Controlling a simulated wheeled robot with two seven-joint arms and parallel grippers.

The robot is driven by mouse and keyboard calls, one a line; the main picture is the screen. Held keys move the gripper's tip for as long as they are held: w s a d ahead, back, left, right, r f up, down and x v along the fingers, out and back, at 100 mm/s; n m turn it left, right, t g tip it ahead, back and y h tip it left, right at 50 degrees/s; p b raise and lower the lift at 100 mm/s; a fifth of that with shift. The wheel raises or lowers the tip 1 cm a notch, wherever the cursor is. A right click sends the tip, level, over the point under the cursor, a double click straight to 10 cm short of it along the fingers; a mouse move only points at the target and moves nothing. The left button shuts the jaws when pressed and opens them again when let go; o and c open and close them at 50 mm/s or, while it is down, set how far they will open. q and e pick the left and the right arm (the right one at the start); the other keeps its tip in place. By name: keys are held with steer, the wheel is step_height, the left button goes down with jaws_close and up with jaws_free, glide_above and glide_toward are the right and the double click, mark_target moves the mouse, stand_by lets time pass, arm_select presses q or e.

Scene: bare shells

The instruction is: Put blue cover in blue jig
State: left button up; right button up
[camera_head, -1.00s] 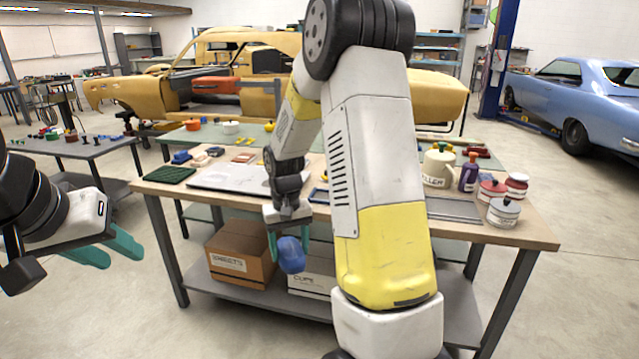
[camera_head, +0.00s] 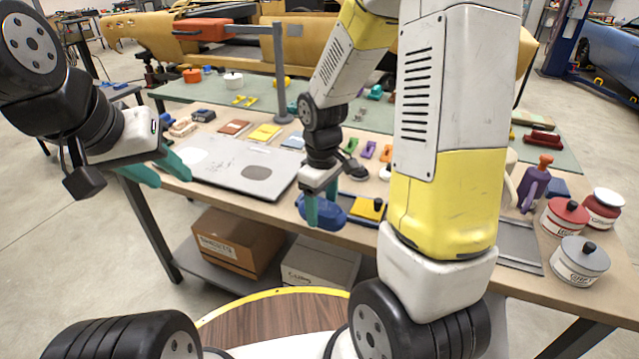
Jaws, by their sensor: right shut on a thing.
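My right gripper (camera_head: 322,205) points down with teal fingers, shut on the blue cover (camera_head: 326,214). The blue cover is a rounded shell, partly hidden by the fingers, in front of the table's near edge. My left gripper (camera_head: 158,172) is open and empty, at the left near the table's corner.
A large grey plate (camera_head: 232,165) lies on the wooden table. A purple bottle (camera_head: 535,186) and lidded pots (camera_head: 566,216) stand at the right. Cardboard boxes (camera_head: 238,240) are on the shelf below.

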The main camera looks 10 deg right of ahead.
steer(key=shift+s+n, duration=0.7)
steer(key=shift+n, duration=0.5)
glide_toward(342, 204)
steer(key=a, duration=0.1)
steer(key=w+a, duration=0.1)
steer(key=a+f, duration=0.1)
steer(key=a, duration=0.1)
steer(key=shift+w, duration=0.3)
steer(key=shift+w+f, duration=0.15)
steer(key=shift+f, duration=1.6)
steer(key=shift+f, duration=0.6)
steer(key=o, duration=1.4)
steer(key=shift+r, duration=0.15)
